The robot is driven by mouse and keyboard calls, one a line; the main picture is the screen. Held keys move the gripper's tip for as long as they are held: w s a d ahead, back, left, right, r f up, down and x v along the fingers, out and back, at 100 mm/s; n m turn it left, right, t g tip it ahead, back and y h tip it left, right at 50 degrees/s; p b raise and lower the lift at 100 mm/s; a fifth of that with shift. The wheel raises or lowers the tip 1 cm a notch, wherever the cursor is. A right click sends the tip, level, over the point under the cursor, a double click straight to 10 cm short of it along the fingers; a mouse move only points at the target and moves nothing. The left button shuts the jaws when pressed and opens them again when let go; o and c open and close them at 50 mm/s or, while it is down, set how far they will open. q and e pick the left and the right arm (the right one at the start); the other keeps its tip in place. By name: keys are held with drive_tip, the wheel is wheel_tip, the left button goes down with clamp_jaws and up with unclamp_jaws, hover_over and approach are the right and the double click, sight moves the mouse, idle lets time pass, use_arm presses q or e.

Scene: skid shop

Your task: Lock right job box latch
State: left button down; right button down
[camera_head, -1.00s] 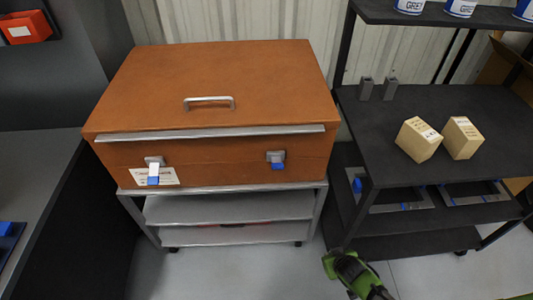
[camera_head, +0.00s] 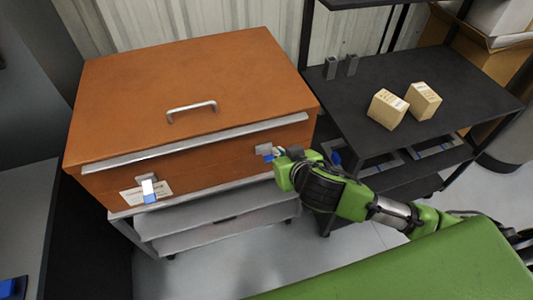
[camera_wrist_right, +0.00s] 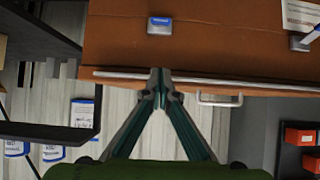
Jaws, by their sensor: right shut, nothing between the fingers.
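The orange-brown job box (camera_head: 190,85) has its lid down, with a grey handle on top. Its right latch (camera_head: 265,150), grey with a blue tab, is on the front face, partly hidden by my right gripper (camera_head: 287,158). In the right wrist view, which is upside down, that latch (camera_wrist_right: 160,25) is just beyond the closed fingertips of the gripper (camera_wrist_right: 160,78). The fingers are shut and empty; I cannot tell whether they touch the latch. The left latch (camera_head: 147,188) hangs with its blue tab low, beside a white label. My left gripper is out of view.
The box stands on a grey shelf cart (camera_head: 240,232). To the right, a black shelf cart (camera_head: 455,80) holds two tan blocks (camera_head: 387,108). A dark bench is at the left. Grey floor is open in front of the box.

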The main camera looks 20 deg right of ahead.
drive_tip(key=shift+d, duration=0.15)
drive_tip(key=shift+w+f, duration=0.1)
drive_tip(key=p, duration=0.2)
hover_over(268, 159)
drive_tip(key=f, duration=0.5)
drive_tip(key=shift+d+f, duration=0.15)
drive_tip(key=shift+d, duration=0.2)
drive_tip(key=f, duration=0.3)
drive_tip(key=shift+s+f+p, duration=0.1)
drive_tip(key=shift+s+p, duration=0.2)
drive_tip(key=shift+s+f, duration=0.25)
drive_tip(key=shift+f, duration=0.25)
drive_tip(key=shift+s+a+f+b, duration=0.15)
drive_tip(key=shift+a+f+b, duration=0.3)
drive_tip(key=shift+b, duration=0.35)
drive_tip(key=shift+r+t, duration=0.15)
drive_tip(key=shift+t, duration=0.15)
